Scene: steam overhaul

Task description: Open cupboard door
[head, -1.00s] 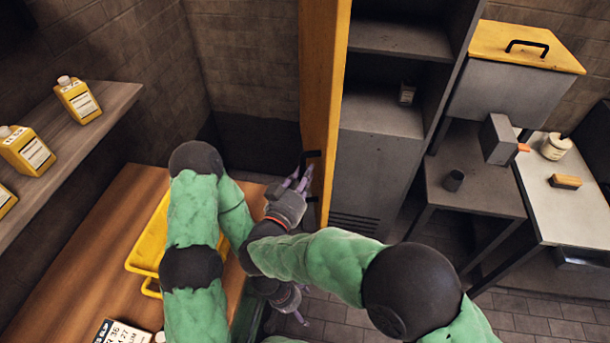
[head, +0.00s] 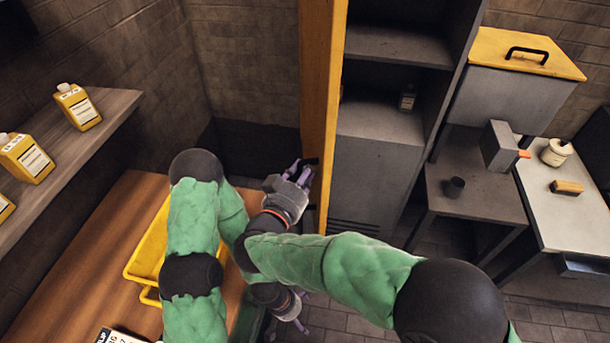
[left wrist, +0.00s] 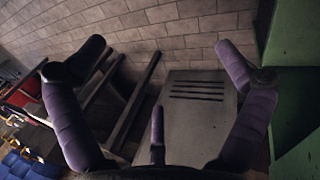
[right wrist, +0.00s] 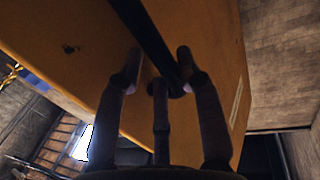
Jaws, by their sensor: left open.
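The cupboard's yellow door (head: 321,90) stands swung well out, seen nearly edge-on in the head view, and the grey shelves of the cupboard (head: 385,120) show. Its black handle (head: 308,162) is on the door's left face. My right gripper (head: 300,174) is at this handle; in the right wrist view its fingers are close around the black handle (right wrist: 148,35), in front of the yellow door (right wrist: 75,45). Whether they grip it is unclear. My left gripper (head: 302,322) is low, partly hidden by my right arm. In the left wrist view its fingers (left wrist: 160,62) are spread and empty, facing a vented grey panel (left wrist: 200,95).
A yellow tray (head: 150,250) sits on the wooden bench (head: 90,255) at left, below a shelf (head: 105,115) with yellow bottles. Right of the cupboard are a grey stand (head: 475,190) with a cup and a light table (head: 570,210). My forearms cross before the door.

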